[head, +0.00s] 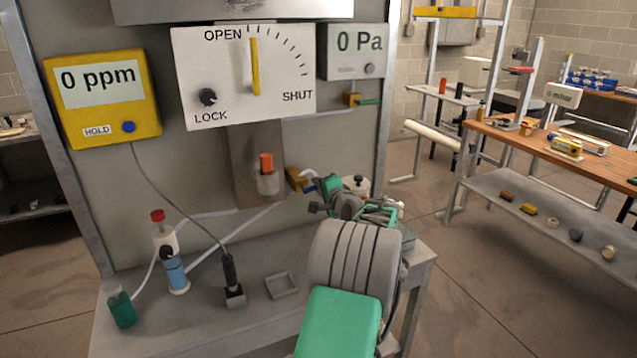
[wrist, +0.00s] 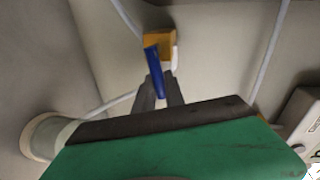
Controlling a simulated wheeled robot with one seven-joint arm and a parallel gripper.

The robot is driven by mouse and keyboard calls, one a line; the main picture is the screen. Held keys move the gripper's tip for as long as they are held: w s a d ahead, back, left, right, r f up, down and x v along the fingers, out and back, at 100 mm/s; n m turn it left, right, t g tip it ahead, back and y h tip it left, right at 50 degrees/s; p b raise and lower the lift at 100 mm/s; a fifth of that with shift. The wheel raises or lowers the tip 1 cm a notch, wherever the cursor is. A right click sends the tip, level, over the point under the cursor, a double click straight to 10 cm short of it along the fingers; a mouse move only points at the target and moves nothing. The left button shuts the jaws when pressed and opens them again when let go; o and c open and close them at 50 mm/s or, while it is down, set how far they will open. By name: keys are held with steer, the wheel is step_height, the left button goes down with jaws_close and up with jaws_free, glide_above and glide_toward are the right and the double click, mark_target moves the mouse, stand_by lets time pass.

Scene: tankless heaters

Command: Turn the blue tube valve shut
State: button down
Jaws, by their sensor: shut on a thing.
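The panel carries a brass tube valve (head: 295,180) with a blue lever (head: 328,184), just beyond my gripper (head: 325,196). In the wrist view the brass body (wrist: 160,45) is at the top middle and the blue lever (wrist: 153,68) hangs down from it. My gripper (wrist: 160,92) is shut on the lever's lower end, with one finger on each side. The white dial board (head: 240,75) has a yellow pointer (head: 255,68) standing upright near OPEN. In the head view my wrist hides part of the bench behind it.
A second brass valve with a green lever (head: 368,101) sits higher up on the panel. The bench (head: 200,320) holds a tube of blue liquid (head: 176,272), a green bottle (head: 122,308) and a probe (head: 233,280). A pale round fitting (wrist: 45,135) shows at left in the wrist view.

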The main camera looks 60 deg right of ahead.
steer(key=shift+f+m, duration=0.25)
steer(key=shift+m, duration=0.15)
stand_by(0.3)
steer(key=c, duration=1.4)
jaws_free()
steer(key=v, duration=0.7)
steer(key=shift+s+b, duration=0.35)
steer(key=shift+b, duration=0.05)
steer(key=shift+a, duration=0.15)
